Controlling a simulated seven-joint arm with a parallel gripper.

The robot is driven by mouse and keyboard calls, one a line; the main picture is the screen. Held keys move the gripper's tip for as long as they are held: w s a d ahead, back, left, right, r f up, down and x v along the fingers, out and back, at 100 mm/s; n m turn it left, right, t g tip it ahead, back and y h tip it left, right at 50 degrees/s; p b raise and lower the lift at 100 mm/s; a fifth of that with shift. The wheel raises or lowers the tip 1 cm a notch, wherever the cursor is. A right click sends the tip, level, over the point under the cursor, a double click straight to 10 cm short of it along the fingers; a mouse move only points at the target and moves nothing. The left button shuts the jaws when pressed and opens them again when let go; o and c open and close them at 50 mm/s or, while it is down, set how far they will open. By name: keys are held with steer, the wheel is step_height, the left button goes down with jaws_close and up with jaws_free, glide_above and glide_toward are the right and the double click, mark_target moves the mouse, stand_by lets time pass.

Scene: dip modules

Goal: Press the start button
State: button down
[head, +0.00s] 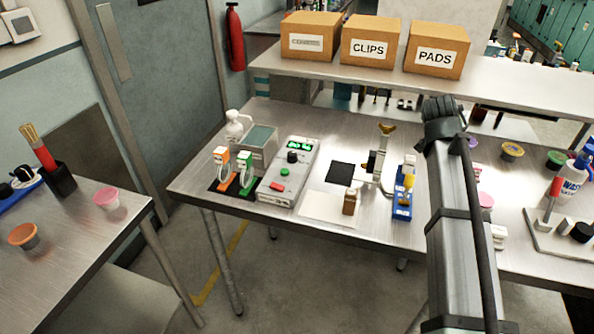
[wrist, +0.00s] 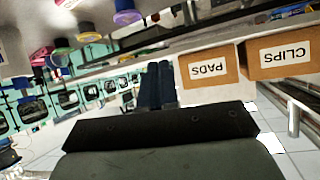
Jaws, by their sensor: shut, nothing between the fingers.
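A light grey control box (head: 301,167) stands on the steel bench, with a lit green display (head: 299,145) and a black knob (head: 292,157). A round green button (head: 285,171) and a red rocker-like button (head: 277,186) sit on its front part; any lettering is too small to read. In the wrist view, my gripper (wrist: 157,70) is shut and empty, its dark fingers side by side. It points at the shelf boxes and the room, and the control box is not in that view. In the head view, my arm rises right of the box, apart from it.
Orange and green clips (head: 245,164) stand on a black mat left of the control box. A grey bath (head: 257,140) and white bottle (head: 233,125) are behind them. A brown bottle (head: 350,201), metal stand and blue rack (head: 402,203) stand to the right. Cardboard boxes (head: 369,46) line the shelf.

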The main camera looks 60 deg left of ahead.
steer(key=s+a+n+g, duration=0.1)
steer(key=s+a+n, duration=0.1)
steer(key=s+a, duration=0.6)
steer(key=s+a+n, duration=0.2)
steer(key=s+a, duration=0.2)
steer(key=s, duration=0.8)
steer(key=n+g+h, duration=0.1)
steer(key=n+g, duration=0.1)
steer(key=n, duration=0.4)
glide_above(282, 172)
steer(key=f, duration=0.1)
steer(key=shift+f, duration=0.1)
steer(key=shift+f, duration=4.4)
steer(key=shift+f, duration=0.2)
steer(key=shift+f, duration=0.25)
